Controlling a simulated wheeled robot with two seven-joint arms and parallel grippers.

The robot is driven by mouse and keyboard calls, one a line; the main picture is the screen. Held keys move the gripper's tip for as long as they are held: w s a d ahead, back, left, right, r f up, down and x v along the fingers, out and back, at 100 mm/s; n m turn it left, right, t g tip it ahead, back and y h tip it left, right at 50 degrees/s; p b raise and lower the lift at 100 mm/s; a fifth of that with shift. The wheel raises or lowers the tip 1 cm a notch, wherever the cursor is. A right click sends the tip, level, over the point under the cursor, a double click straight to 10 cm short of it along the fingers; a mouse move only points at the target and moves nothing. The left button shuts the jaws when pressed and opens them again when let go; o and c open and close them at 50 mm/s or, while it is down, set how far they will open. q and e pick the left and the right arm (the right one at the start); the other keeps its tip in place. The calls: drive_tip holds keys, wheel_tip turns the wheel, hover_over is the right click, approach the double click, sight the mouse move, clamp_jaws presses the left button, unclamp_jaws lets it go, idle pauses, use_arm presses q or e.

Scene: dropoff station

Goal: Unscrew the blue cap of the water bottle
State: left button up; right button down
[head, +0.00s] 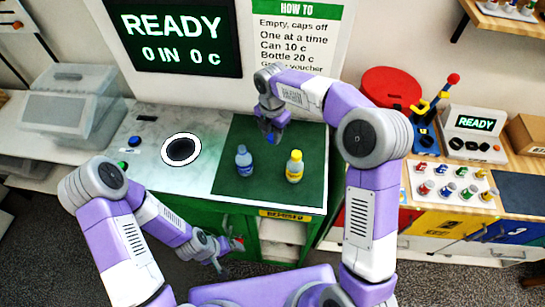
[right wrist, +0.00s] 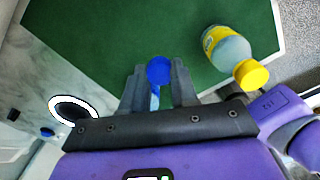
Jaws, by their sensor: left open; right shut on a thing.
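The water bottle (head: 244,161) stands upright on the green mat. Its top looks bare, though it is small in the head view. My right gripper (head: 271,134) is shut on the blue cap (head: 270,139), above the mat, up and to the right of the bottle in the head view and apart from it. In the right wrist view the blue cap (right wrist: 159,70) sits between the fingertips (right wrist: 158,84); a pale blue bit shows below it, and I cannot tell what it is. My left gripper (head: 220,257) is open and empty, low in front of the station.
A yellow-capped bottle (head: 294,166) stands on the mat (head: 268,189), right of the water bottle. A white-ringed round hole (head: 166,161) is in the marble top on the left. A clear bin (head: 62,95) stands far left. A side table with colored pieces stands on the right.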

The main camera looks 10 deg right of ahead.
sight(273, 158)
drive_tip(key=shift+d+f, duration=0.1)
drive_tip(key=shift+f, duration=0.2)
wheel_tip(273, 158, down, 10)
drive_tip(key=shift+r, duration=0.2)
drive_tip(key=shift+f+b, duration=0.15)
drive_tip(key=shift+b, duration=0.15)
drive_tip(key=c, duration=0.9)
unclamp_jaws()
drive_tip(key=shift+o, duration=0.2)
